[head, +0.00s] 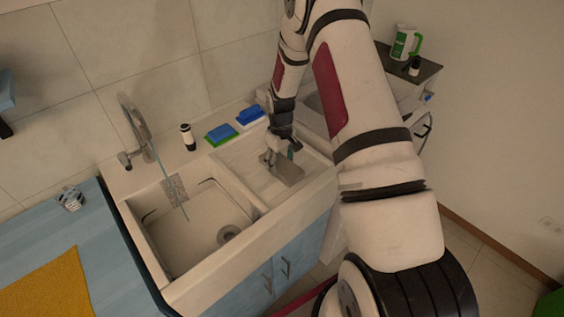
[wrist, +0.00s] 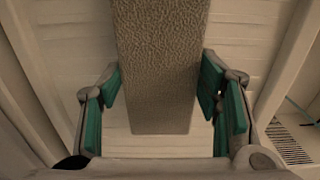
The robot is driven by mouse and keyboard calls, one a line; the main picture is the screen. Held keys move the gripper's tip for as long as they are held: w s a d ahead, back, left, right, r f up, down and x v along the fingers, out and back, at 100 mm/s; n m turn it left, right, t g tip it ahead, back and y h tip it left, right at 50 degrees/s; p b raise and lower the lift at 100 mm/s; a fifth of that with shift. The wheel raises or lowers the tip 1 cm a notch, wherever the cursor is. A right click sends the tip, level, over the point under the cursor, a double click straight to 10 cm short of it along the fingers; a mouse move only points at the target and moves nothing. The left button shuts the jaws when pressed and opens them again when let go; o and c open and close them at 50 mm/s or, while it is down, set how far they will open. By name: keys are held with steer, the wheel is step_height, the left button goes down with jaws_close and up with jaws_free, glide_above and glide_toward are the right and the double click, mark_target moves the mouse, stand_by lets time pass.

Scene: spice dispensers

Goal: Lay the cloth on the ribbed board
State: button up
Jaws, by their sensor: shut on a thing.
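The cloth (head: 287,171) is a flat, grey-brown, rough-textured strip at my gripper (head: 285,150) in the head view. In the wrist view the cloth (wrist: 158,65) lies between the green-padded fingers of my gripper (wrist: 160,82), which are shut on its two sides. The ribbed board (head: 240,158) is the pale draining surface to the right of the sink basin. Its ridges (wrist: 60,45) show beneath the cloth in the wrist view. The cloth is over the board; I cannot tell whether it touches it.
The sink basin (head: 200,225) and tap (head: 135,125) are left of the board. A dark-topped bottle (head: 187,138), a blue-and-green sponge (head: 220,133) and a blue-and-white one (head: 250,116) stand along the back ledge. A yellow mat (head: 48,287) lies on the blue counter (head: 95,225).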

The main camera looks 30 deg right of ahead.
steer(key=shift+f, duration=0.3)
steer(key=o, duration=1.2)
steer(key=shift+r, duration=0.1)
